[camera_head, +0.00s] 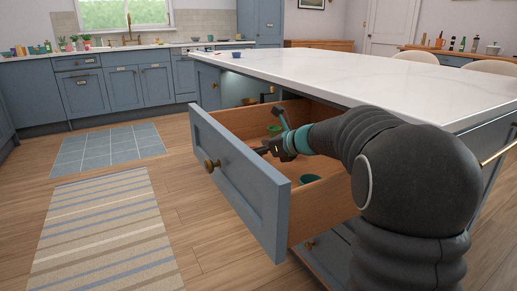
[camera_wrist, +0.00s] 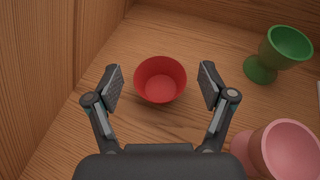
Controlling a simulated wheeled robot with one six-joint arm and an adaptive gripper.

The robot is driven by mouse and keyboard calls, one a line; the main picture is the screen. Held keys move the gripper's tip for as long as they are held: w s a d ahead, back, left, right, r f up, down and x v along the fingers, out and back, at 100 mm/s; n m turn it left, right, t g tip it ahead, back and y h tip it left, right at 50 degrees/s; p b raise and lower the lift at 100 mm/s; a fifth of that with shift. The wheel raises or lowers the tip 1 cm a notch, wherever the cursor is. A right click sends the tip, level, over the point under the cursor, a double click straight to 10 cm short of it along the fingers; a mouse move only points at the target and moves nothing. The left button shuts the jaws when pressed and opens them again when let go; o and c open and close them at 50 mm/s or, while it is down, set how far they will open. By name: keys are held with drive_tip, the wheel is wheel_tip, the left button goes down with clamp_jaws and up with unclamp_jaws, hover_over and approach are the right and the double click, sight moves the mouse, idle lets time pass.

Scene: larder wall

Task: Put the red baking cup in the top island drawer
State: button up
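The island drawer (camera_head: 240,178) is pulled open below the white worktop, with a blue front and a wooden inside. My gripper (camera_head: 266,149) reaches down into it. In the wrist view the red baking cup (camera_wrist: 160,80) appears to rest upright on the drawer's wooden floor (camera_wrist: 190,35). My gripper (camera_wrist: 161,84) is open, with one finger on each side of the cup and a visible gap to both sides. The red cup is hidden in the head view.
A green footed cup (camera_wrist: 277,55) and a pink cup (camera_wrist: 285,150) stand right of the red cup. The drawer's side wall (camera_wrist: 55,70) is on the left. A teal item (camera_head: 309,179) lies nearer in the drawer. The white worktop (camera_head: 350,75) overhangs behind.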

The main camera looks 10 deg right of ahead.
drive_tip(key=shift+r, duration=0.1)
drive_tip(key=shift+r, duration=0.3)
drive_tip(key=p+v, duration=0.1)
drive_tip(key=v, duration=1.1)
drive_tip(key=shift+r, duration=0.2)
idle(0.6)
